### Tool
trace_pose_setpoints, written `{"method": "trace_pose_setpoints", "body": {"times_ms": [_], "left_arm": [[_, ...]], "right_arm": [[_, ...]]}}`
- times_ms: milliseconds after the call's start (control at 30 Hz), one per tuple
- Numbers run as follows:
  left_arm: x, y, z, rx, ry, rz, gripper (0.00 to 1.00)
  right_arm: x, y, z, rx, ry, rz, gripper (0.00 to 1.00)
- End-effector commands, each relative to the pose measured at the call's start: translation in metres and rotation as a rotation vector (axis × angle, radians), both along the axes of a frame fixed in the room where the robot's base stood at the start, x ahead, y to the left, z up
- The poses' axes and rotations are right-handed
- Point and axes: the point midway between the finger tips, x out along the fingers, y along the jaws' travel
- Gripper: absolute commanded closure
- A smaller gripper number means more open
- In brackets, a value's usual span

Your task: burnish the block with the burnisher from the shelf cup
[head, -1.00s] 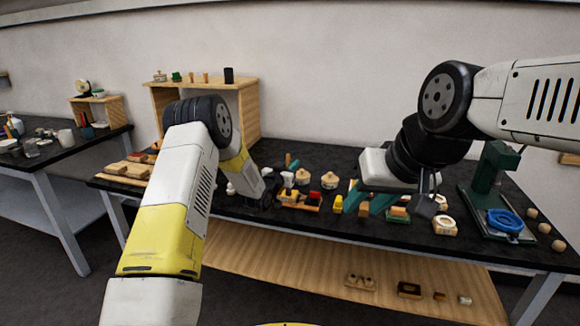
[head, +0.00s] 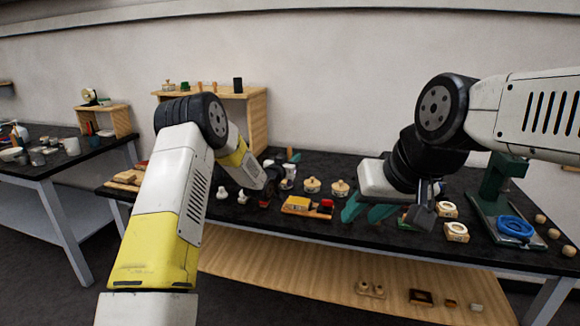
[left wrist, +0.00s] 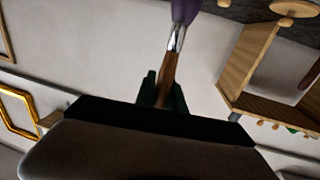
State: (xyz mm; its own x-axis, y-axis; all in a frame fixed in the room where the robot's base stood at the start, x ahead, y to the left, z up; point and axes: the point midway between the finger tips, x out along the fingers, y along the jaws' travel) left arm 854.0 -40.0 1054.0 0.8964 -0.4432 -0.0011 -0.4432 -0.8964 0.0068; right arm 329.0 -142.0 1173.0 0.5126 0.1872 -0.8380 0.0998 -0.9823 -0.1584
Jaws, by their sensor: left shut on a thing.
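My left gripper (left wrist: 161,92) has dark green fingers closed around the brown wooden handle of a burnisher (left wrist: 175,42). A bright metal ferrule and a purple end show beyond the fingers. A yellow block (head: 299,202) lies on a wooden tray beside a red piece, left of the right gripper. I cannot tell whether this is the task's block. A dark cup (head: 238,84) stands on the wooden shelf (head: 257,122).
Two lidded jars (head: 312,185) stand behind the tray. Cream blocks (head: 456,232), a green press (head: 494,192) and a blue ring (head: 516,227) are at right on the black table (head: 340,238). Small pieces (head: 420,297) lie on the lower wooden shelf.

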Motion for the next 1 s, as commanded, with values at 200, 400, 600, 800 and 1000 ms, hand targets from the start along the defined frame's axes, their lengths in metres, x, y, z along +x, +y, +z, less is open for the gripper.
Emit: {"method": "trace_pose_setpoints", "body": {"times_ms": [200,400,600,800,1000], "left_arm": [[0.003,-0.005,0.020,-0.001,-0.002,0.000,1.00],[0.003,-0.005,0.025,-0.001,0.000,0.001,1.00],[0.003,-0.005,0.025,0.000,-0.001,0.001,1.00],[0.003,-0.005,0.024,0.000,-0.001,0.001,1.00],[0.004,-0.004,0.026,0.000,-0.001,0.002,1.00]], "right_arm": [[0.000,0.000,0.000,0.000,0.000,0.000,0.64],[0.000,0.000,0.000,0.000,0.000,0.000,0.64],[0.000,0.000,0.000,0.000,0.000,0.000,0.64],[0.000,0.000,0.000,0.000,0.000,0.000,0.64],[0.000,0.000,0.000,0.000,0.000,0.000,0.64]]}}
